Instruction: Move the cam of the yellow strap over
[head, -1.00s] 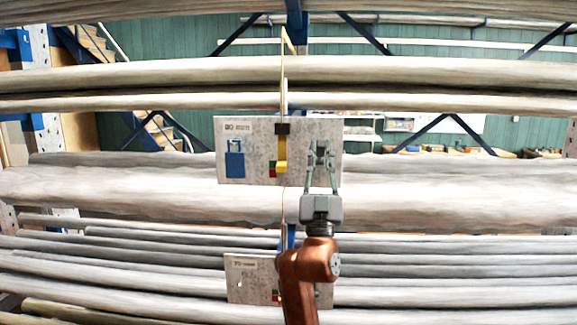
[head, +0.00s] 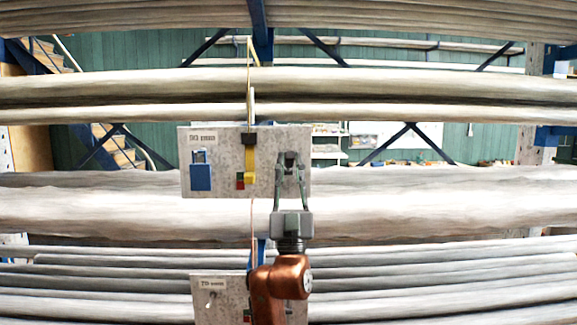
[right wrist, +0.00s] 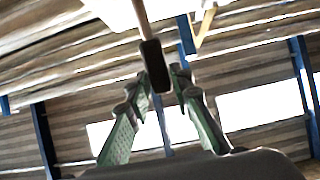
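The yellow strap (head: 249,80) runs down over the front of the upper speckled plate (head: 225,165). A black buckle (head: 249,139) sits on it, with the yellow cam lever (head: 250,165) pointing down below, beside a red and green mark (head: 240,180). My right gripper (head: 290,160) is in front of the plate's right part, to the right of the cam and apart from it. Its fingers are spread. In the right wrist view, a black block on a pale bar (right wrist: 155,65) shows between or beyond the open fingertips; I cannot tell what it is. My left gripper is out of view.
A blue padlock shape (head: 200,171) is on the plate's left. A similar lower plate (head: 212,304) is partly behind my right arm. Long pale bars (head: 430,218) lie across the rack in layers, with a blue post (head: 261,40) behind the plates.

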